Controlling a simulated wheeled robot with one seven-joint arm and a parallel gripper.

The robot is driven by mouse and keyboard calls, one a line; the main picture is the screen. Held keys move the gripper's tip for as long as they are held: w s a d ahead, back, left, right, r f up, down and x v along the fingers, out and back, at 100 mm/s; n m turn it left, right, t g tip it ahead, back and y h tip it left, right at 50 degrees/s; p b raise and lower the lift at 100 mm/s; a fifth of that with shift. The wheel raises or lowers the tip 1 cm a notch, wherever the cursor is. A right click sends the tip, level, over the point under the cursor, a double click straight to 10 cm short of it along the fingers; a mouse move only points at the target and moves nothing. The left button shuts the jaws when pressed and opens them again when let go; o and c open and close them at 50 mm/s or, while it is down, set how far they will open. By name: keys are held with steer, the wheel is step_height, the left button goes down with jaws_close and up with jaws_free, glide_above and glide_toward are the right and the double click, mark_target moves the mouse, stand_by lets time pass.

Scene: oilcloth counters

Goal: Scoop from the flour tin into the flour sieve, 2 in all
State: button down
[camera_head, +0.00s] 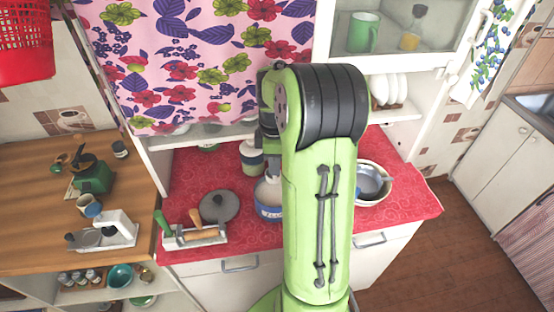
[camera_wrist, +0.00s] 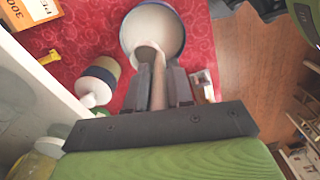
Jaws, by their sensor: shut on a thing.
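The flour tin (camera_head: 268,211) is blue, with white flour inside, and stands on the red counter just left of my arm. In the wrist view the flour tin (camera_wrist: 182,38) is at the top, its mouth showing white flour. My gripper (camera_wrist: 159,82) is shut on the handle of a scoop (camera_wrist: 149,54). The scoop's head is at the tin's mouth; I cannot tell how deep it sits. The flour sieve (camera_head: 372,180) appears to be the round metal vessel right of my arm, partly hidden by it. My arm mostly hides the gripper in the head view.
A grey lid (camera_head: 218,206) and a rack with wooden-handled tools (camera_head: 200,236) lie left of the tin. A jar (camera_head: 251,160) stands behind it and also shows in the wrist view (camera_wrist: 101,76). A shelf cabinet (camera_head: 388,60) rises behind the counter.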

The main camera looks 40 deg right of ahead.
mark_target(275, 181)
steer(key=shift+s+f+b, duration=0.15)
steer(key=shift+f+b, duration=0.3)
steer(key=shift+f, duration=0.05)
step_height(275, 181, down, 9)
steer(key=b, duration=0.7)
step_height(275, 181, up, 9)
steer(key=p, duration=0.7)
steer(key=shift+p, duration=0.35)
steer(key=shift+f, duration=0.2)
steer(key=shift+f, duration=0.1)
